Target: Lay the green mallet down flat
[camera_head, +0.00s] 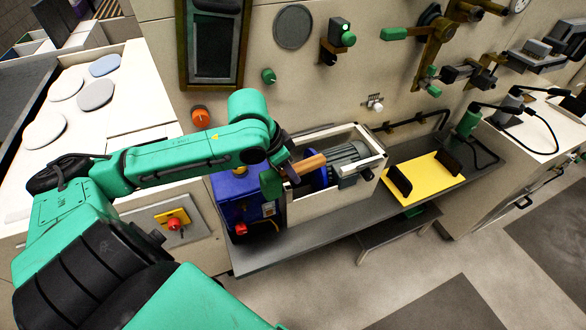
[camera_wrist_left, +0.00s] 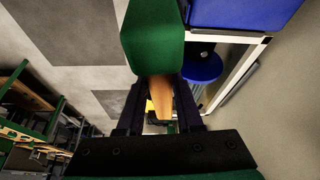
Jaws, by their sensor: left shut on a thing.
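The green mallet has a green head (camera_head: 271,183) and a wooden handle (camera_head: 308,164). My left gripper (camera_head: 290,170) is shut on the handle close to the head and holds the mallet above the bench, in front of the motor frame. In the left wrist view the green head (camera_wrist_left: 152,38) is at the top, and the orange-brown handle (camera_wrist_left: 160,98) runs between the two dark fingers of the gripper (camera_wrist_left: 161,110). I cannot tell whether the mallet touches anything below. My right gripper is not in view.
A grey bench (camera_head: 335,220) runs along the wall. On it stand a blue machine (camera_head: 226,200) with a red knob, a white frame (camera_head: 300,211) around a grey motor (camera_head: 350,158), and a yellow plate (camera_head: 428,186) with two black upright brackets. The bench front edge looks clear.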

